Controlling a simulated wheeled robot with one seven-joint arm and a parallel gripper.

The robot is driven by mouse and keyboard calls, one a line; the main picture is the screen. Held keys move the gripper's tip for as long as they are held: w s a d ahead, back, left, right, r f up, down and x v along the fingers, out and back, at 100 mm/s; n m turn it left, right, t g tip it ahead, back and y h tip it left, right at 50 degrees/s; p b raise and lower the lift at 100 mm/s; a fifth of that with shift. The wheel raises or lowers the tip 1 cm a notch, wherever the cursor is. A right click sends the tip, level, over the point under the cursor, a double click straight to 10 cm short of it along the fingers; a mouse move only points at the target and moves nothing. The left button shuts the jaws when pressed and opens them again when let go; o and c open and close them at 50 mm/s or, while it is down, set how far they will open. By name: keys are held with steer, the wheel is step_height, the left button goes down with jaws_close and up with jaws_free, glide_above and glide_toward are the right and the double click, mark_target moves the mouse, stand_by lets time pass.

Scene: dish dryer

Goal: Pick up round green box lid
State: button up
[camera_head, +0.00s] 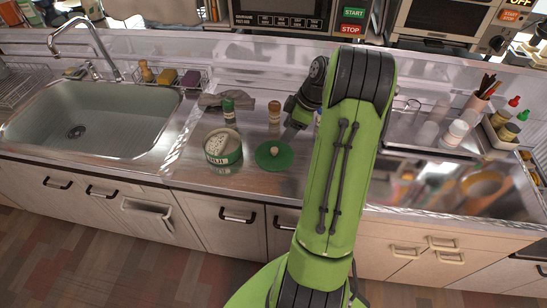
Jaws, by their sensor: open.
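The round green lid (266,161) lies flat on the steel counter, with a small pale knob at its middle. A round green-and-white box (223,155) stands just left of it; its pale top appears speckled. My gripper (293,126) is above and right of the lid, apart from it, with nothing seen in it. It is small and dark here, and my green arm hides part of that area.
A green-capped bottle (228,108) and a brown-topped jar (274,112) stand behind the lid. A sink (95,118) is at left. A tray at right holds bottles (455,131). The counter front (235,180) is bare.

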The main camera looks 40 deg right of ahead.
mark_target(274, 149)
steer(key=b+x, duration=0.2)
steer(key=x, duration=0.7)
steer(key=shift+a+f, duration=0.15)
jaws_close()
